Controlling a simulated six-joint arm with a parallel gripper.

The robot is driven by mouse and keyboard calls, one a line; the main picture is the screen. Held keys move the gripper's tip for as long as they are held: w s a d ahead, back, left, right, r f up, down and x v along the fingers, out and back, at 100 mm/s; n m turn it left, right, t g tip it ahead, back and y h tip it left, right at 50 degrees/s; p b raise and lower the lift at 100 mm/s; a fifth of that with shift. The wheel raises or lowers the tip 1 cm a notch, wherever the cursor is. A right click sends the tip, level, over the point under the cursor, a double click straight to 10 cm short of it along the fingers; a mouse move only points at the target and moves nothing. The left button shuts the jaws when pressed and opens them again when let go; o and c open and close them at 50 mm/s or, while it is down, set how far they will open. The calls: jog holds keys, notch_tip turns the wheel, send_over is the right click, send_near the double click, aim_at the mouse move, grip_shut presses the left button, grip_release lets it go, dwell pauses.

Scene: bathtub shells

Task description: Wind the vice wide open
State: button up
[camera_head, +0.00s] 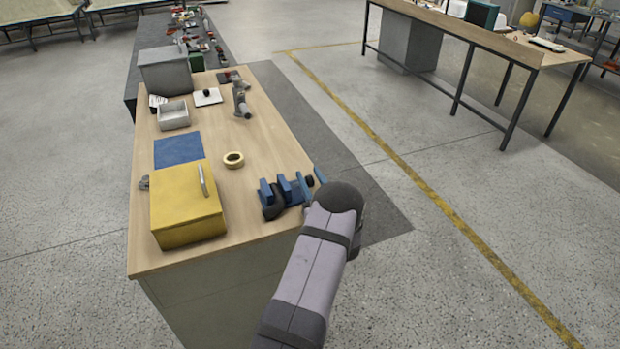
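The blue vice (285,191) sits at the right edge of the wooden bench, near its front corner. Upright blue plates stand on it with a gap between the left two, and dark parts lie low beside them. My arm comes up from the bottom and ends in a dark rounded wrist just right of the vice. My gripper's fingers cannot be made out; the wrist covers that area. Slanted blue and dark pieces show between the vice and the wrist, and I cannot tell whether they belong to the vice or to my gripper. The vice's handle is not clearly visible.
On the bench (150,262) are a yellow box (185,215) with a handle, a blue mat (178,149), a tape roll (233,160), a grey tray (173,118), a grey bin (165,72) and a grey upright device (241,102).

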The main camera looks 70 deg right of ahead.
aim_at(312, 181)
jog(key=b+v, duration=0.2)
jog(key=v, duration=0.4)
jog(key=shift+s+a+f, duration=0.1)
jog(key=shift+s+f, duration=0.05)
jog(key=shift+s+a, duration=0.35)
jog(key=shift+a, duration=0.05)
jog(key=shift+w+r+p, duration=0.1)
jog(key=shift+r+p, duration=0.5)
jog(key=shift+p, duration=0.15)
jog(key=shift+r+g+y+p, duration=0.2)
jog(key=shift+g+y+p, duration=0.1)
jog(key=shift+p, duration=0.7)
jog(key=shift+f, duration=0.15)
